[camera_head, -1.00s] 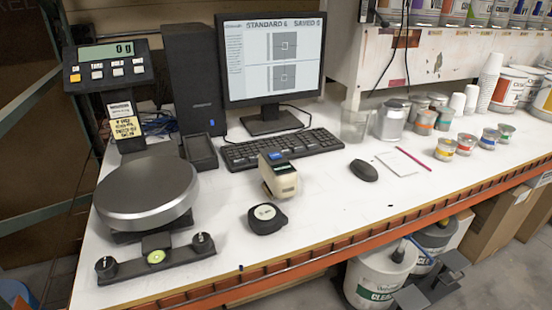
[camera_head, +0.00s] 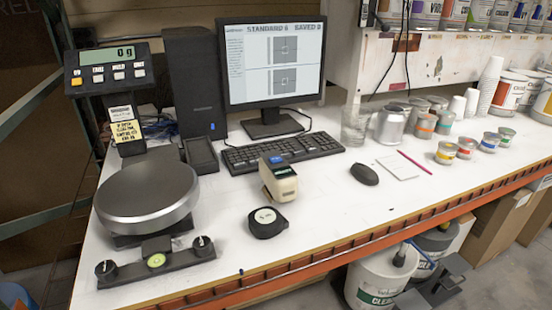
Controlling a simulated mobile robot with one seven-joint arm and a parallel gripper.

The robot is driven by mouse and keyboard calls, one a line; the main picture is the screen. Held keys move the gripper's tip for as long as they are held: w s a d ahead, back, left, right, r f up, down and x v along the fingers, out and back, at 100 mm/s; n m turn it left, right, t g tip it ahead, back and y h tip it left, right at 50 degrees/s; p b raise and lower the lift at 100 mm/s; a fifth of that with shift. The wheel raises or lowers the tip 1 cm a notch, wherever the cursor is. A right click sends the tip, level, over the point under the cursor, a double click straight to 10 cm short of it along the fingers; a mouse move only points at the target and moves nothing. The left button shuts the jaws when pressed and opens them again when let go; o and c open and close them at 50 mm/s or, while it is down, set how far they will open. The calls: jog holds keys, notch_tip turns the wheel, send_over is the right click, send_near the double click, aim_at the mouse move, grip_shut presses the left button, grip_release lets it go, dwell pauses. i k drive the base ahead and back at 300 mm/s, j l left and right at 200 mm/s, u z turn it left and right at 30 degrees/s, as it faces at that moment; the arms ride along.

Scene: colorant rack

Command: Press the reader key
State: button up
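The reader (camera_head: 279,183) is a small cream and dark block standing on the white bench, in front of the keyboard. Its key (camera_head: 276,160) is a blue patch on its top, clear of anything over it. My gripper (camera_head: 434,284) appears as dark grey parts at the bottom right, below and in front of the bench edge, far from the reader. Its two fingers look apart with nothing between them. The monitor (camera_head: 271,65) shows a "STANDARD" and "SAVED" heading over two grey panels.
The scale (camera_head: 147,190) is to the left and the mouse (camera_head: 364,174) to the right. Cups and small tins stand at the back right. The front middle of the bench is clear.

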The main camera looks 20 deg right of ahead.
aim_at(277, 160)
jog(key=j, duration=0.4)
jog(key=i+j, duration=0.15)
jog(key=j, duration=0.3)
jog(key=z, duration=1.65)
jog(key=i+j, duration=0.15)
jog(key=j, duration=0.15)
jog(key=i+j, duration=0.1)
jog(key=j, duration=0.2)
